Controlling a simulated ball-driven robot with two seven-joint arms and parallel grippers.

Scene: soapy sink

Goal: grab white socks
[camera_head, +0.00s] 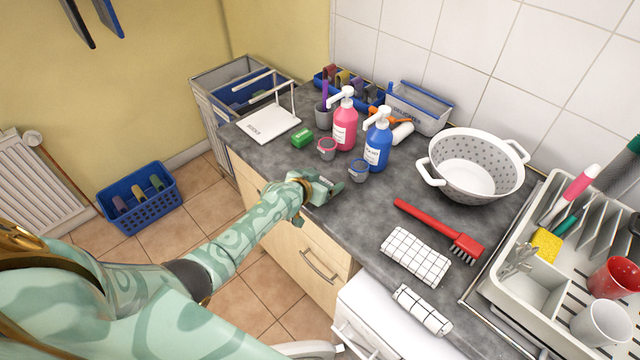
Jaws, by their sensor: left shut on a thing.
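My left gripper (330,188) reaches in from the left, over the front edge of the grey counter (350,212). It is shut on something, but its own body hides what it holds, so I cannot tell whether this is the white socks. A small white roll (402,133) lies behind the blue pump bottle (378,142); it may be white socks, but it is too small to be sure. My right gripper is not in view.
Two small cups (327,148) (359,172) and a pink pump bottle (345,125) stand beyond my gripper. A red brush (440,231), checked cloths (415,257), a colander (462,190) and a dish rack (540,285) are right. A blue basket (140,205) is on the floor.

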